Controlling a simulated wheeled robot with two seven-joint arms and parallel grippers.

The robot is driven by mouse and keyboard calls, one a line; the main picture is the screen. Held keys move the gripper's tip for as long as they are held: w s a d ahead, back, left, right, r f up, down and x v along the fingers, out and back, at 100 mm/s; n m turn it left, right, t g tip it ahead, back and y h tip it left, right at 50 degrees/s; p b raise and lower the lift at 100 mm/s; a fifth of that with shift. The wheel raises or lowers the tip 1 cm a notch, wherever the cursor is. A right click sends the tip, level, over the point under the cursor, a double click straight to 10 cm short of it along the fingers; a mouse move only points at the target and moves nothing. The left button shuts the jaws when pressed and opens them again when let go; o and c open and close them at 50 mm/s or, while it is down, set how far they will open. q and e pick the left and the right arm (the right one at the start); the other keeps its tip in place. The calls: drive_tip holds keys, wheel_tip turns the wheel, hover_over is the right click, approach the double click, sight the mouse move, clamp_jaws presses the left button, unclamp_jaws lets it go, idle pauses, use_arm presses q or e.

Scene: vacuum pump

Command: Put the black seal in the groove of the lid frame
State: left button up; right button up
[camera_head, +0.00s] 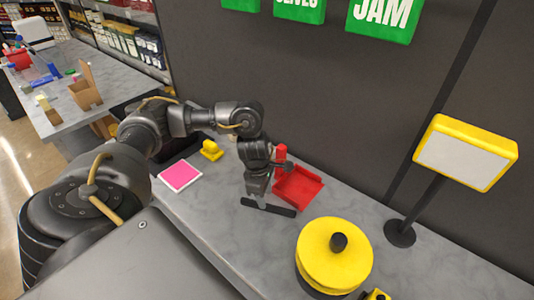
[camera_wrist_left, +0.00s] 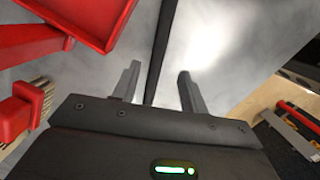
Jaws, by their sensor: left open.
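A black strip (camera_head: 282,210), which looks like the seal, lies on the grey table. My left gripper (camera_head: 262,204) points down at it. In the left wrist view the strip (camera_wrist_left: 161,42) runs between the two open fingers (camera_wrist_left: 158,76), with a gap on each side. A red tray-like piece with a raised rim (camera_head: 300,188) lies just behind the strip; it may be the lid frame, but I cannot make out a groove. Its red edge also shows in the left wrist view (camera_wrist_left: 75,22). My right gripper is not in view.
A round yellow body with a black knob (camera_head: 327,258) stands at the front right. A red upright part (camera_head: 281,153) is close behind my gripper. A pink square (camera_head: 180,176) and a small yellow piece (camera_head: 211,150) lie left. A yellow-framed sign (camera_head: 465,153) stands right.

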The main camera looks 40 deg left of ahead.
sight(268, 206)
use_arm(q)
drive_tip(key=f, duration=0.3)
drive_tip(key=shift+w+d+f, duration=0.15)
drive_tip(key=shift+w+f, duration=0.2)
drive_tip(key=shift+f, duration=0.35)
drive_tip(key=shift+d+f, duration=0.1)
drive_tip(key=shift+f, duration=0.05)
drive_tip(key=shift+c, duration=0.2)
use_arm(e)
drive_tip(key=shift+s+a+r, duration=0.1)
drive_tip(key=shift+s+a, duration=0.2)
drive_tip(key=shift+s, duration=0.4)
use_arm(q)
drive_tip(key=c, duration=0.7)
clamp_jaws()
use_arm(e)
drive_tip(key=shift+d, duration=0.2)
